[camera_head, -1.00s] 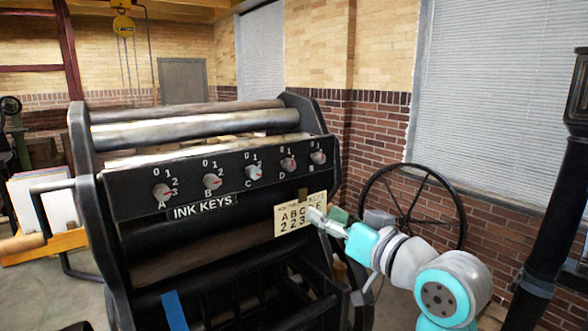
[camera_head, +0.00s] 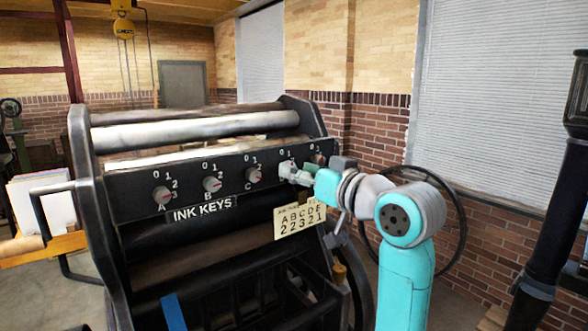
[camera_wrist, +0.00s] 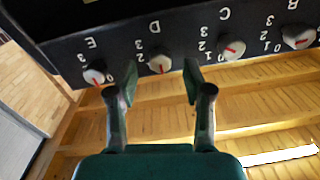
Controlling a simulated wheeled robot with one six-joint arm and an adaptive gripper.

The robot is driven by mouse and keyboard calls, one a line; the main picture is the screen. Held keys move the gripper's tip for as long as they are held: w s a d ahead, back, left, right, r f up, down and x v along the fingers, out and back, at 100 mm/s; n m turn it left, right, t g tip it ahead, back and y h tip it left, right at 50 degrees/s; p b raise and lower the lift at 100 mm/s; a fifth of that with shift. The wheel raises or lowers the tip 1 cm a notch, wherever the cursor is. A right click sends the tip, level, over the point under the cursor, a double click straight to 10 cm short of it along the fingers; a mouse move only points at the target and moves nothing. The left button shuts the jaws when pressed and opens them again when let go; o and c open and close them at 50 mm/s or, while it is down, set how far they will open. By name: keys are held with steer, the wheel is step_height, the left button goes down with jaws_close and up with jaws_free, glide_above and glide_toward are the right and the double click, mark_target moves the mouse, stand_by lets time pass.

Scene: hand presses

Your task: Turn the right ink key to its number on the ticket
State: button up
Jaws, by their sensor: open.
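The black ink-key panel carries grey knobs with red marks: A (camera_head: 162,194), B (camera_head: 212,184), C (camera_head: 254,174). My gripper (camera_head: 290,172) is at key D, hiding it in the head view; key E (camera_head: 319,158) is partly visible beside it. In the wrist view, upside down, my gripper (camera_wrist: 160,82) is open with key D (camera_wrist: 160,63) in line between the fingertips. D's red mark points down in the picture; its number is unclear. Key E (camera_wrist: 95,73) is left, key C (camera_wrist: 232,48) right. The ticket (camera_head: 300,218) shows A 2, B 2, C 3, D 2, last key 1.
The press has rollers (camera_head: 195,133) above the panel and an INK KEYS label (camera_head: 202,209) below it. A spoked wheel (camera_head: 452,215) stands behind my arm. A black post (camera_head: 560,190) stands at the right. Key B (camera_wrist: 298,37) is at the wrist view's right.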

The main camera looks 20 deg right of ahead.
steer(key=shift+x, duration=1.15)
jaws_close()
steer(key=shift+m, duration=0.3)
steer(key=shift+f+m+h, duration=0.15)
steer(key=shift+m+h, duration=0.15)
steer(key=shift+m, duration=7.4)
